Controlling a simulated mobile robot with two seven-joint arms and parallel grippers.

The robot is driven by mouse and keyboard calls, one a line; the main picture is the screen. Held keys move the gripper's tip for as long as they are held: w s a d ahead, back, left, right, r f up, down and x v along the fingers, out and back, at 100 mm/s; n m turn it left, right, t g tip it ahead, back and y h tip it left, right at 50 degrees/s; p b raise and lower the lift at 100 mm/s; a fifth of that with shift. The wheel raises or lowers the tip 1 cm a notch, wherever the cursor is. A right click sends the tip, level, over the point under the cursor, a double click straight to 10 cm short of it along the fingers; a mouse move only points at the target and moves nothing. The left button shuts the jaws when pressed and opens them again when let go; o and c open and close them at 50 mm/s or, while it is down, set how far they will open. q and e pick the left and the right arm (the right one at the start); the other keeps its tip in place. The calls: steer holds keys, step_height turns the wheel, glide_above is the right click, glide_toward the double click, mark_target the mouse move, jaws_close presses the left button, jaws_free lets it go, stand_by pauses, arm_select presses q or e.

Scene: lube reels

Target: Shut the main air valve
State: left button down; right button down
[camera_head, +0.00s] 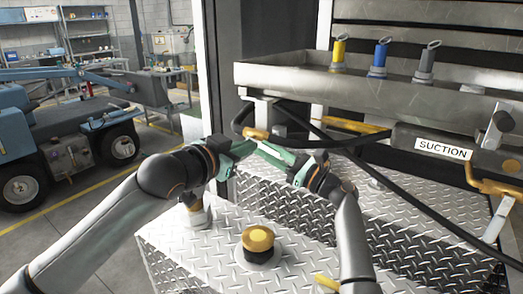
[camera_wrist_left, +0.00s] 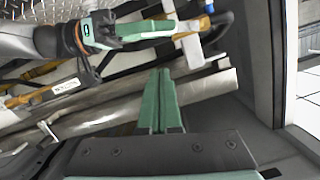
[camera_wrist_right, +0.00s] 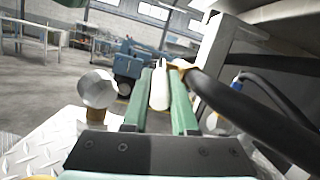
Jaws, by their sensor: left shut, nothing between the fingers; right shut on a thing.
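The air valve shows as a yellow fitting (camera_head: 256,133) on the end of a black hose in the head view. It also shows in the right wrist view (camera_wrist_right: 181,65) and the left wrist view (camera_wrist_left: 203,24). My right gripper (camera_head: 264,148) is shut on a pale, rounded valve handle (camera_wrist_right: 160,88) held between its green fingers. My left gripper (camera_head: 246,148) is shut and empty, close beside the right one in the head view. Its closed fingers (camera_wrist_left: 160,100) point toward pale pipes in the left wrist view. The fingers partly hide the valve, so its exact angle is unclear.
A checker-plate deck (camera_head: 205,245) lies below, with a yellow-topped black cap (camera_head: 258,240). A thick black hose (camera_head: 400,193) crosses at right, past the SUCTION pipe (camera_head: 443,149). A metal tray (camera_head: 290,76) stands above. Open floor lies at left beyond my left arm.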

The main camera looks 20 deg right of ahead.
steer(key=shift+f, duration=0.1)
arm_select(q)
steer(key=w+d+f, duration=0.4)
steer(key=w+d, duration=0.1)
steer(key=shift+w+d, duration=0.15)
steer(key=shift+w, duration=0.1)
steer(key=shift+f, duration=0.15)
